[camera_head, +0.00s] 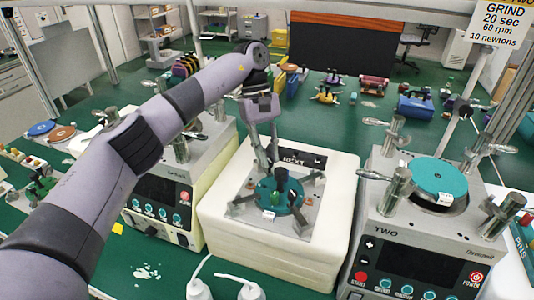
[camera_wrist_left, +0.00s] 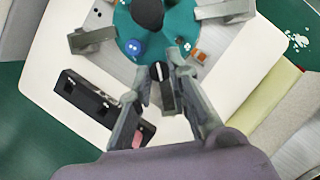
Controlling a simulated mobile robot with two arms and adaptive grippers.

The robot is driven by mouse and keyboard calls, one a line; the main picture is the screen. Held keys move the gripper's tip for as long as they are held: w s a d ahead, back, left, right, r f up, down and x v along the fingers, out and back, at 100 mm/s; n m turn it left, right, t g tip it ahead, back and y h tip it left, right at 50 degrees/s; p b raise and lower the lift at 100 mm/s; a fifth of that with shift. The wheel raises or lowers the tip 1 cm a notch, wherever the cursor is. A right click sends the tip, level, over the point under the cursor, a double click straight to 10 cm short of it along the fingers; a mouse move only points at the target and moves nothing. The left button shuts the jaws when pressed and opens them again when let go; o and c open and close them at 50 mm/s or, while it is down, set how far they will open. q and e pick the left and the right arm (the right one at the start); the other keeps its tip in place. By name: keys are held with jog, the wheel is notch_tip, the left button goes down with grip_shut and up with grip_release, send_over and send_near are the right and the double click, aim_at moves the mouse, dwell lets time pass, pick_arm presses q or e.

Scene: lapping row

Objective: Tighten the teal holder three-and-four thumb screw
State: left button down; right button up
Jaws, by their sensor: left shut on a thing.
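The teal holder (camera_head: 268,207) lies on a grey plate on the white block between the two machines. It also shows in the left wrist view (camera_wrist_left: 182,20), with a dark round knob (camera_wrist_left: 148,12) over it and a blue knob (camera_wrist_left: 134,48) on its near part. My left gripper (camera_head: 271,168) reaches down from above to the holder's far edge. In the left wrist view my left gripper (camera_wrist_left: 160,82) is shut on a small dark thumb screw (camera_wrist_left: 167,97) at the holder's rim. Its number cannot be read. My right gripper is not in view.
A black NEXT sign (camera_head: 303,158) stands on the white block (camera_head: 220,208) close behind the holder. Grey clamp-like blocks (camera_wrist_left: 92,39) flank the holder. Machine TWO (camera_head: 425,245) stands on the right with a teal disc (camera_head: 436,177); another machine (camera_head: 160,195) stands on the left.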

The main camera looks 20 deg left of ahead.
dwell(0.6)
pick_arm(q)
jog(key=c, duration=1.5)
grip_release()
jog(key=shift+v, duration=3.7)
jog(key=shift+w+d, duration=0.1)
